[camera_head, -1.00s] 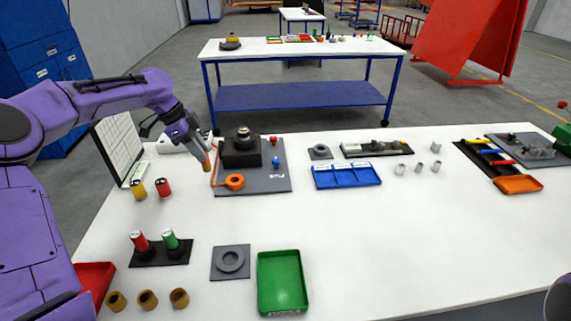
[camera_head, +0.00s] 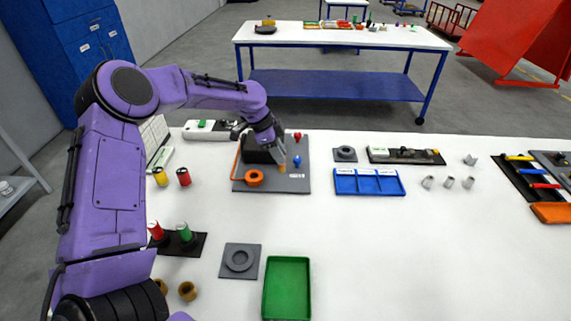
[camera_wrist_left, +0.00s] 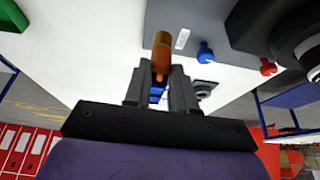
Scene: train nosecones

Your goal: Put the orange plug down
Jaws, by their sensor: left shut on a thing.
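The orange plug (camera_wrist_left: 162,55) is between the fingers of my left gripper (camera_wrist_left: 160,85) in the left wrist view, its rounded end pointing away from the gripper. In the head view the plug (camera_head: 282,169) shows as a small orange tip below my left gripper (camera_head: 279,160), over the grey base plate (camera_head: 296,181). Whether the plug touches the plate cannot be told. A blue knob (camera_head: 297,161) and a red knob (camera_head: 297,137) stand on the plate. My right gripper is not in view.
A black block (camera_head: 256,155) stands on the plate, partly hidden by my arm. A blue divided tray (camera_head: 369,188) lies to the right, a green tray (camera_head: 266,290) in front. Several metal cylinders stand further right. The white table between them is clear.

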